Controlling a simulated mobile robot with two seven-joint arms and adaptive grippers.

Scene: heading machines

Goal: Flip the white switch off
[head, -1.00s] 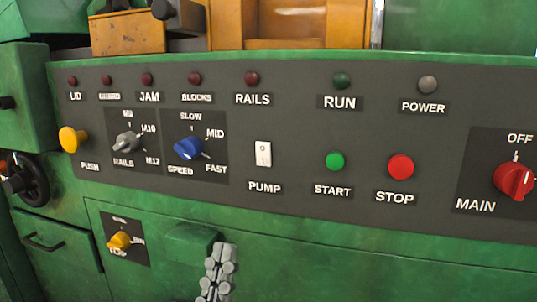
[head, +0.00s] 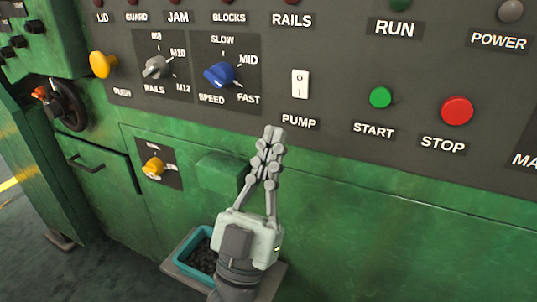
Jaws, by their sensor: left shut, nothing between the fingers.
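The white rocker switch (head: 300,84) is on the dark control panel (head: 345,60), above the PUMP label (head: 299,121). It carries "0" and "1" marks; which side is pressed in is too small to tell. My left gripper (head: 274,134) is shut and empty. It points up, with its fingertips below and a little left of the switch in the picture, near the panel's lower edge. Whether the fingertips touch the panel cannot be told. My right gripper is not in view.
The green START button (head: 380,97) and red STOP button (head: 457,111) are right of the switch. The blue SPEED knob (head: 220,75) is left of it. A yellow knob (head: 153,168) and a teal bin (head: 196,250) are lower down. A handwheel (head: 68,103) is far left.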

